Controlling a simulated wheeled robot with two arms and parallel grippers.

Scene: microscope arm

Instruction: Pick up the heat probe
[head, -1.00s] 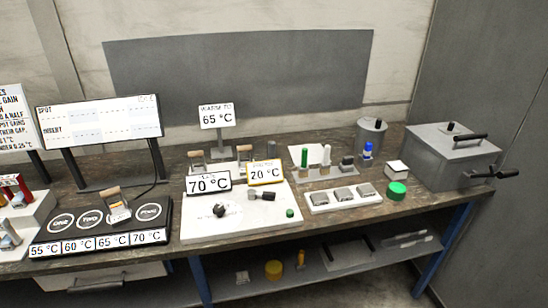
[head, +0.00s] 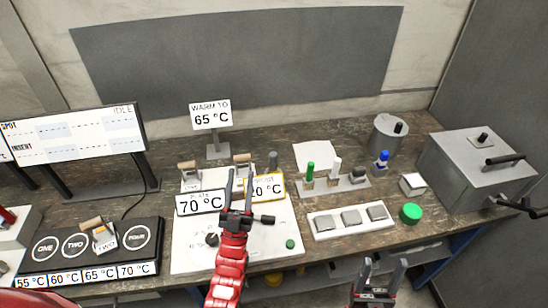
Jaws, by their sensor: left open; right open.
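No object is labelled as the heat probe, and I cannot tell for sure which one it is. A wooden-handled tool (head: 92,223) with a small tag lies tilted on the black panel (head: 60,253) of numbered pads. Two more wooden handles, one at the left (head: 187,165) and one at the right (head: 242,158), stand behind the 70 °C sign (head: 201,203). My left gripper (head: 240,174) is open in front of the white plate, its fingers pointing away and overlapping the 20 °C sign (head: 268,187). My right gripper (head: 382,266) is open and empty at the table's front edge.
A white plate (head: 190,257) carries a dark knob (head: 212,240), and a dark rod (head: 264,219) shows beside my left gripper. A white tray (head: 321,231) of grey blocks, a green cap (head: 410,213) and a grey box (head: 470,170) stand to the right. The monitor (head: 75,150) is at left.

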